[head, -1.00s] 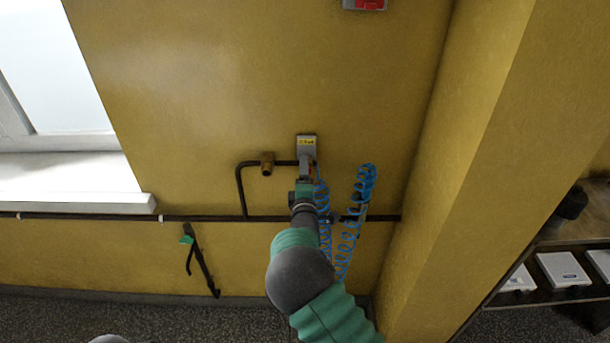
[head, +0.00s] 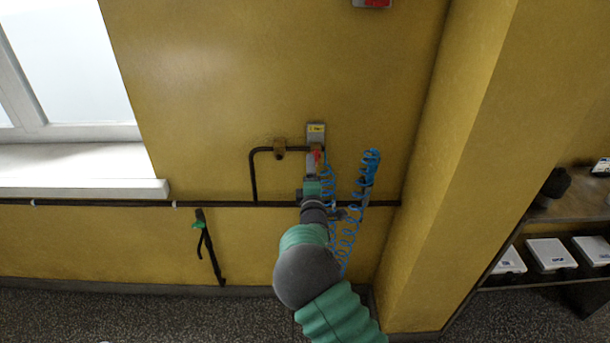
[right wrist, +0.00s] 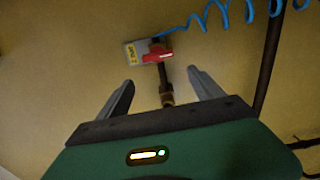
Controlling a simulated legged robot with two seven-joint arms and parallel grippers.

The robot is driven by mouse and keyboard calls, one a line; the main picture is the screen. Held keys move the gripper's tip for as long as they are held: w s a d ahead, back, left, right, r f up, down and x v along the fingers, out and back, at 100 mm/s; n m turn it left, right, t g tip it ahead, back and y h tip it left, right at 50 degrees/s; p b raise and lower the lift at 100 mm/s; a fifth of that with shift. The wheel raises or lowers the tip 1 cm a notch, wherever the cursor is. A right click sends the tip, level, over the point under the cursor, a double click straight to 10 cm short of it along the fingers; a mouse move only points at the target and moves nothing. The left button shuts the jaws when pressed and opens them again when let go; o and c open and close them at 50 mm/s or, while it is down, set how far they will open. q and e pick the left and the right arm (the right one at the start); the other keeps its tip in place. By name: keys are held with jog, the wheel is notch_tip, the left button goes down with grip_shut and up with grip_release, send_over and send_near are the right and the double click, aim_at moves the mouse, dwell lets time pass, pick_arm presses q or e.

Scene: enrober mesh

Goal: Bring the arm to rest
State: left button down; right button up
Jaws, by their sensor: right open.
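My right arm reaches up from the bottom of the head view to the yellow wall. Its gripper (head: 314,168) overlaps the area just below a grey plate with a yellow label (head: 316,130). In the right wrist view, the gripper (right wrist: 160,78) has its two grey fingers spread apart with nothing held. A red lever (right wrist: 158,57) beside the labelled plate (right wrist: 132,54) lies beyond the fingertips, apart from them. A dark pipe with a brass fitting (right wrist: 167,97) runs from it down between the fingers. My left gripper is not in view.
Blue coiled hoses (head: 366,180) hang close to the right of my right gripper. A black pipe (head: 110,203) runs along the wall, with a green-handled pipe branch (head: 208,245) at left. A yellow pillar (head: 450,170) and a shelf with white boxes (head: 550,254) stand at right.

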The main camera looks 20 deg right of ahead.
jog(key=s+d+f+m+g+y, duration=0.1)
jog(key=s+d+f+m+g, duration=0.3)
jog(key=s+f+m+g, duration=0.4)
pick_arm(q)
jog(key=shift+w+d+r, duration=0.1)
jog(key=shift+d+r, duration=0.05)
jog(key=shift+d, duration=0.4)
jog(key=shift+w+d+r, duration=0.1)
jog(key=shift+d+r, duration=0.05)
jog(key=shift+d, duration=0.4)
pick_arm(e)
jog(key=s+a+m+g+y, duration=0.2)
jog(key=s+a+m+g, duration=0.1)
jog(key=s, duration=1.4)
jog(key=s+a+f+m+g+y, duration=0.1)
jog(key=s+a+m+g+y, duration=0.1)
jog(key=s, duration=1.5)
jog(key=shift+a+m+g, duration=0.9)
jog(key=shift+a+m, duration=0.05)
jog(key=shift+m, duration=0.15)
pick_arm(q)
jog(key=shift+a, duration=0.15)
pick_arm(e)
jog(key=shift+s+a, duration=0.1)
jog(key=shift+a, duration=0.1)
